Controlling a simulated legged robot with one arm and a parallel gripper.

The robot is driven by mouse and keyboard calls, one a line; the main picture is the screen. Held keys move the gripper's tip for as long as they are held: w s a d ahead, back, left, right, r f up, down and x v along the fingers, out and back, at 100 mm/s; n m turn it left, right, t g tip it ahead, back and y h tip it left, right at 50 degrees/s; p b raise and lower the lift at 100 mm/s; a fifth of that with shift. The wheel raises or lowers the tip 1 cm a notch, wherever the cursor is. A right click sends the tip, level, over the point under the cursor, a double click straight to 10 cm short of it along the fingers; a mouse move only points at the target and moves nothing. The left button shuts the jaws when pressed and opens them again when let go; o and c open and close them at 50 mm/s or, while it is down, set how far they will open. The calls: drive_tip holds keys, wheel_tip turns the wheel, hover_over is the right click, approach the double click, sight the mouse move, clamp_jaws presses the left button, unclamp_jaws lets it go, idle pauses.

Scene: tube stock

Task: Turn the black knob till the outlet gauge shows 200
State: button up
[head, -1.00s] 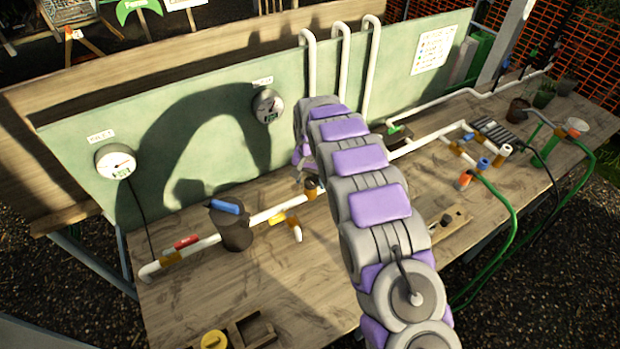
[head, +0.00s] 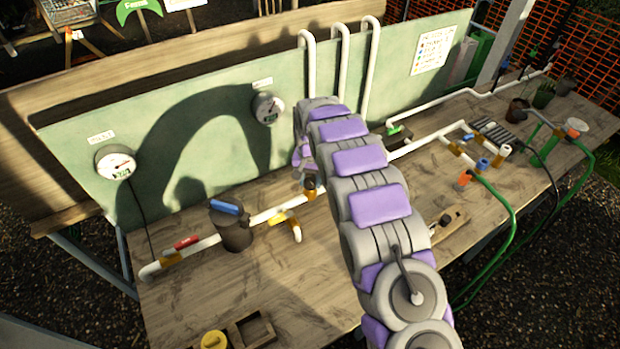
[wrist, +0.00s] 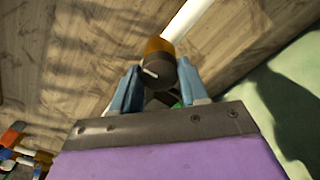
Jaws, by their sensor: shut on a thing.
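The black knob (wrist: 156,74) shows in the wrist view between the two blue fingers of my gripper (wrist: 157,90), with a pale pointer line on its face. My gripper is shut on it. In the head view the knob (head: 309,183) sits on the white pipe by an orange fitting, and my arm hides most of the gripper. Two round gauges hang on the green board: one at the left (head: 117,162) under a label that looks like "INLET", and one nearer my gripper (head: 268,107) under a label too small to read. The second gauge's digits are not legible.
A dark canister with a blue handle (head: 232,225) stands on the pipe left of my gripper. A red-handled valve (head: 186,241) and a yellow fitting (head: 283,217) are close by. Upright white pipes (head: 343,60) rise behind my arm. The wooden bench front (head: 270,290) is mostly clear.

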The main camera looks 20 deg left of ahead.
sight(309, 180)
drive_tip(key=n+p, duration=0.2)
drive_tip(key=n, duration=0.3)
drive_tip(key=shift+r+n, duration=0.15)
drive_tip(key=shift+n, duration=0.15)
drive_tip(key=n+p, duration=0.2)
drive_tip(key=n, duration=0.3)
drive_tip(key=shift+a+p, duration=0.1)
drive_tip(key=shift+p, duration=0.25)
drive_tip(key=shift+n, duration=0.4)
drive_tip(key=o, duration=1)
drive_tip(key=shift+o, duration=0.2)
wheel_tip(309, 180, up, 17)
drive_tip(key=shift+w+a, duration=0.1)
